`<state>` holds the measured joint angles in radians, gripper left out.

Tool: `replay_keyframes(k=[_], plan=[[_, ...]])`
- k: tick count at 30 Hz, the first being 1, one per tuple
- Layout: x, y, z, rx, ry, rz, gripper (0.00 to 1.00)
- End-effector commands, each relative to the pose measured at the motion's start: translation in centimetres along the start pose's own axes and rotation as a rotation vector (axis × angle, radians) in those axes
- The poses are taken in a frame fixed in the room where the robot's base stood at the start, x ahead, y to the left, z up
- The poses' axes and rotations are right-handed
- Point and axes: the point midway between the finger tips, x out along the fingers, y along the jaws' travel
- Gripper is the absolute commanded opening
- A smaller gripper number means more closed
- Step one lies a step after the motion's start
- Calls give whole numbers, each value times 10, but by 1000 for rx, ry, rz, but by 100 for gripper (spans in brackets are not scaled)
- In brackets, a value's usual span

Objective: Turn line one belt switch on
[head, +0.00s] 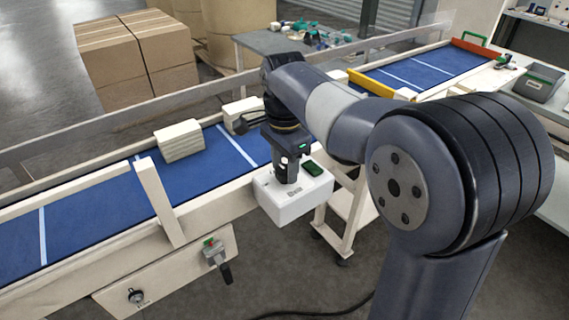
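A blue conveyor belt (100,217) with cream side rails runs across the left. On the cream panel below its front rail is a small round dark knob (136,296) with a tiny label I cannot read. To its right hangs a small grey fitting with red and green parts and a black handle (216,255). I cannot tell which is the line one belt switch, or its setting. My gripper (287,178) points down over a white box (291,203) with a dark green top patch at the belt's front edge, well right of the knob. Its fingertips are not clearly visible.
A cream post (160,202) leans at the front rail. A second blue belt (425,70) lies behind. Open floor and a black cable (318,313) are in front.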

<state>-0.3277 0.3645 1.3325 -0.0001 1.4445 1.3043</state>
Motion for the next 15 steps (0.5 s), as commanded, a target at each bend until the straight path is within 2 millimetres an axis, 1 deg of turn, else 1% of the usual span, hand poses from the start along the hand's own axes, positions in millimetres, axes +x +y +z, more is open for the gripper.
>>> replay_keyframes(k=[1, 9, 15], plan=[[0, 0, 0, 0, 0, 0, 39], [0, 0, 0, 0, 0, 0, 16], [0, 0, 0, -9, 0, 1, 16]])
